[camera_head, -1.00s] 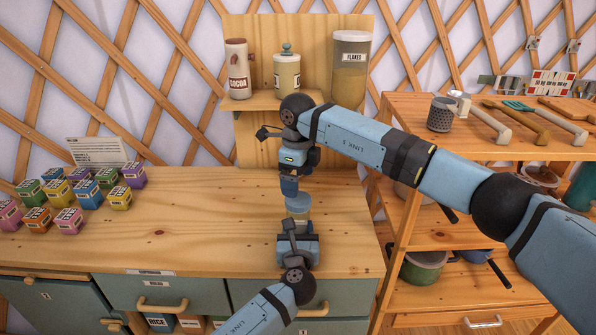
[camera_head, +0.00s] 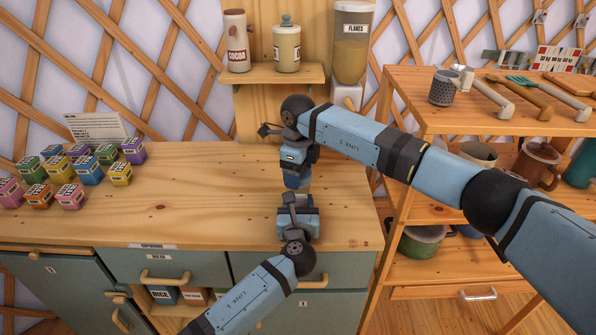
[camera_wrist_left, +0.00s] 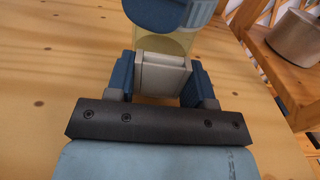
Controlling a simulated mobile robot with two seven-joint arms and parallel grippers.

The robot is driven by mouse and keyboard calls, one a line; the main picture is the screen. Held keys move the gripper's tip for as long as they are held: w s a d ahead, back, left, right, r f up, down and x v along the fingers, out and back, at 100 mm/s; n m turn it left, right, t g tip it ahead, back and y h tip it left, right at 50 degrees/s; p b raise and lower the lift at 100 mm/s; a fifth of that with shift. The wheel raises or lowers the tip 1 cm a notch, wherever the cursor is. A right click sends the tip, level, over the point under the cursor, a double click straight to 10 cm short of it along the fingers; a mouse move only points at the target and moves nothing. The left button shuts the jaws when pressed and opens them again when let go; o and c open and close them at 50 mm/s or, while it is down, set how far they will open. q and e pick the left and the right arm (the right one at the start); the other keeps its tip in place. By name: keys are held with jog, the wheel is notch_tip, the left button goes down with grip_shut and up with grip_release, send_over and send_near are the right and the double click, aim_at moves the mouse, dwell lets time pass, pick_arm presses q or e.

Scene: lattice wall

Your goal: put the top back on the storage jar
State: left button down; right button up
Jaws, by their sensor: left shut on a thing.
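The storage jar (camera_wrist_left: 172,45) is a pale yellow see-through body in the left wrist view. It stands over the wooden counter, cut off at the top edge. My left gripper (camera_wrist_left: 162,80) is shut on the jar from the near side; in the head view this gripper (camera_head: 297,204) is the lower one. A blue part with a ridged lighter-blue rim (camera_wrist_left: 197,10) shows over the jar; I cannot tell clearly where lid and finger divide. My right gripper (camera_head: 296,182) points down right above the jar and hides its top. Its jaws are hidden.
Several small coloured boxes (camera_head: 88,170) and a card (camera_head: 95,127) stand on the counter's left. Behind, a shelf (camera_head: 262,73) holds a cocoa canister (camera_head: 237,42) and a lidded jar (camera_head: 287,48). A rack (camera_head: 420,113) with utensils stands right.

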pick_arm(q)
jog(key=shift+f, duration=0.1)
pick_arm(e)
jog(key=shift+m, duration=1.1)
jog(key=o, duration=1)
jog(key=shift+r, duration=0.1)
jog(key=shift+r, duration=2.2)
jog(key=shift+c, duration=0.3)
